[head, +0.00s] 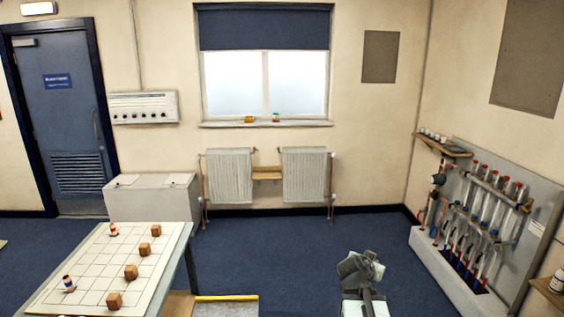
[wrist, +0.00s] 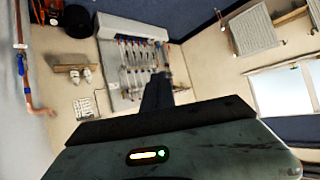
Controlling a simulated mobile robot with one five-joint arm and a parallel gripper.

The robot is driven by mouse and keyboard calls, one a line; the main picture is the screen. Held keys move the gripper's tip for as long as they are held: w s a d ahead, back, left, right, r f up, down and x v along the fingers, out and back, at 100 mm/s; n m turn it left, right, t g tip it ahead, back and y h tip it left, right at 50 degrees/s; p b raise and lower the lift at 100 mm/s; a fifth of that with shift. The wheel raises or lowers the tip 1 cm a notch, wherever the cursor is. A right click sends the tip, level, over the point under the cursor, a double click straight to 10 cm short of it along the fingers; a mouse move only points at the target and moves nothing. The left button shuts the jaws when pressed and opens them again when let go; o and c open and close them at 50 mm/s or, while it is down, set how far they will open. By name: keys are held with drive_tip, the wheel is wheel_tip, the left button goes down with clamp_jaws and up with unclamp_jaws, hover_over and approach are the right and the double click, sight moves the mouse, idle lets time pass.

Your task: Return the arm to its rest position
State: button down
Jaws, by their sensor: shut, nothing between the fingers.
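My gripper (head: 360,268) shows in the head view at the bottom, right of centre, at the end of my grey arm. It is raised above the blue floor, clear of the furniture. In the wrist view the dark gripper fingers (wrist: 157,92) are together, with nothing held between them. A small green and yellow light glows on the gripper body below them.
A table with a gridded board (head: 85,268) carrying brown cubes and striped pieces stands at lower left. A panel of glass tubes (head: 490,215) stands along the right wall. Radiators (head: 229,178) hang below the window. Blue floor (head: 290,250) between them is free.

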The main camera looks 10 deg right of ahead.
drive_tip(key=w+a+f+n+g+y, duration=0.1)
drive_tip(key=a+f+y, duration=0.1)
drive_tip(key=a, duration=0.6)
drive_tip(key=w+a+f+n+y, duration=0.1)
drive_tip(key=a+f+n, duration=0.15)
drive_tip(key=a, duration=0.45)
drive_tip(key=s+a+f+n+g+y, duration=0.3)
drive_tip(key=s+a, duration=0.3)
drive_tip(key=a, duration=0.3)
drive_tip(key=s+a+f+n+g+y, duration=0.3)
drive_tip(key=s+a, duration=0.3)
drive_tip(key=a, duration=0.2)
drive_tip(key=shift+s+a+f+n+g, duration=0.3)
drive_tip(key=shift+a+f+n, duration=0.15)
drive_tip(key=shift+n, duration=0.3)
drive_tip(key=shift+d, duration=0.15)
